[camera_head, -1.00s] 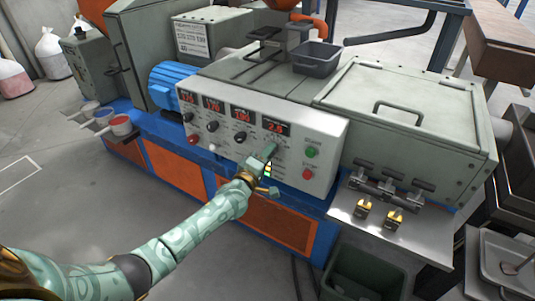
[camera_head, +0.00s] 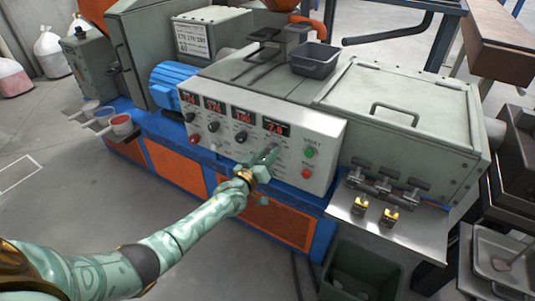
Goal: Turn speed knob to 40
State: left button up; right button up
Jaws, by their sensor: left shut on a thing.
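The white control panel (camera_head: 225,132) on the machine's front carries several red digital displays with black knobs below them. The rightmost display (camera_head: 276,128) is wider and lit; it seems to read about 7.5, but the digits are small. My left gripper (camera_head: 268,156) is at the panel just below this display, its jaws shut on the speed knob there. The fingers hide the knob, so its pointer and scale cannot be read. My right gripper is not in view.
A green button (camera_head: 309,153) and a red button (camera_head: 305,174) sit right of my left gripper. Another black knob (camera_head: 241,137) is to its left. A steel shelf (camera_head: 408,235) with two yellow-topped pieces juts out at the right, above a dark bin (camera_head: 362,270).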

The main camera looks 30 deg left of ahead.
pick_arm(q)
jog(key=shift+s+f+m, duration=0.1)
jog(key=shift+f+m, duration=0.05)
jog(key=shift+m, duration=0.55)
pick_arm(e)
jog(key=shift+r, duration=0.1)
pick_arm(q)
jog(key=o, duration=1)
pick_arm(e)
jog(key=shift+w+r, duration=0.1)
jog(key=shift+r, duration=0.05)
pick_arm(q)
jog(key=s+p, duration=0.2)
jog(key=s, duration=0.3)
jog(key=s+p, duration=0.2)
jog(key=s, duration=0.3)
jog(key=s+a+p, duration=0.1)
jog(key=s+p, duration=0.1)
jog(key=s, duration=0.4)
jog(key=shift+s+f, duration=0.1)
jog(key=shift+f, duration=0.2)
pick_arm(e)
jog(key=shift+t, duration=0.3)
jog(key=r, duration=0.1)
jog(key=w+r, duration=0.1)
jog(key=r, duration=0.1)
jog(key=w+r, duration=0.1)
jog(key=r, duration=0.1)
